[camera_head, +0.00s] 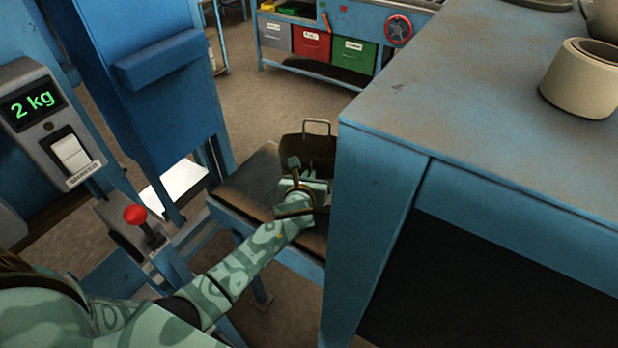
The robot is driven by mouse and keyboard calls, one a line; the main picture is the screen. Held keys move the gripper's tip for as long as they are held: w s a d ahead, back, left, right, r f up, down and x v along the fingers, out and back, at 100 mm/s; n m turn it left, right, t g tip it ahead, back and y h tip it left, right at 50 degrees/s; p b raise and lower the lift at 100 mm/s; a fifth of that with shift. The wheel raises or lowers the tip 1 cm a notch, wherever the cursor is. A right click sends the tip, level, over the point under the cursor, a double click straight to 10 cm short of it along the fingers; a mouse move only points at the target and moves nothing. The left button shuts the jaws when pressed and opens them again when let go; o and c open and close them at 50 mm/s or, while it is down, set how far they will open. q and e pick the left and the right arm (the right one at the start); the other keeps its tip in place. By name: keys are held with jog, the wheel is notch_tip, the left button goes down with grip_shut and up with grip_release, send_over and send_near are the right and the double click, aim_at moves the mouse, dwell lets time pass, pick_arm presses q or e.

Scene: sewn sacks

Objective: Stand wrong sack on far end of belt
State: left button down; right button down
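The belt (243,190) is a dark flat surface on a blue frame, running beside the large blue cabinet. A dark brown-olive thing with a pale loop handle (317,146) is at its far end; I cannot tell whether it is a sack or a container. My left gripper (296,172) reaches over the belt from the lower left, just in front of this dark thing. The hand and wrist hide the space between its fingers, so I cannot see whether it holds anything. No sack shows clearly. My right gripper is out of view.
The blue cabinet (470,110) stands close on the right, with a beige roll (582,80) on top. Grey, red and green bins (312,42) are at the back.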

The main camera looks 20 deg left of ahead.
pick_arm(q)
jog(key=shift+f, duration=0.15)
jog(key=c, duration=1.6)
grip_release()
jog(key=p+v, duration=0.3)
jog(key=v, duration=0.9)
jog(key=shift+r, duration=0.25)
